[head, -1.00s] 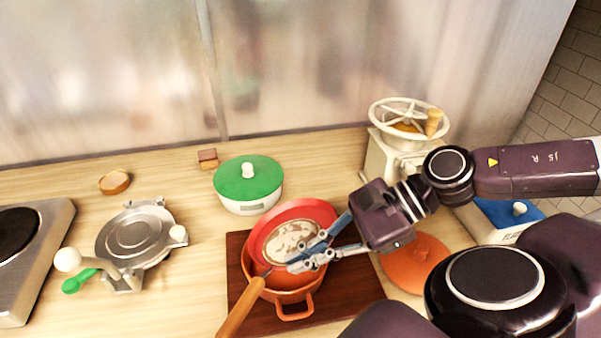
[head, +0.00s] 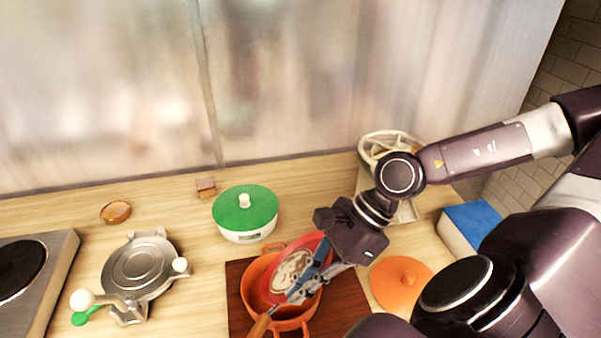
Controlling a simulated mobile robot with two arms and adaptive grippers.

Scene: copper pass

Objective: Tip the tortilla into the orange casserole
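A red frying pan (head: 325,247) with a wooden handle (head: 261,326) is tilted over the orange casserole (head: 253,279). The pale, brown-patched tortilla (head: 290,272) shows inside the pan, partly hidden by my fingers. My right gripper (head: 303,289) comes in from the upper right, its fingers closed at the pan's near side, close to the handle's root. It appears to hold the pan; the exact contact is hidden. The casserole stands on a dark brown board (head: 349,306), its inside mostly covered by the pan. My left gripper is not in view.
A white pot with a green lid (head: 245,208) stands behind the casserole. An orange lid (head: 401,284) lies right of the board. A metal press (head: 140,266) and a hob (head: 30,275) are at left. A white grinder (head: 402,207) and a blue-topped box (head: 470,224) are at right.

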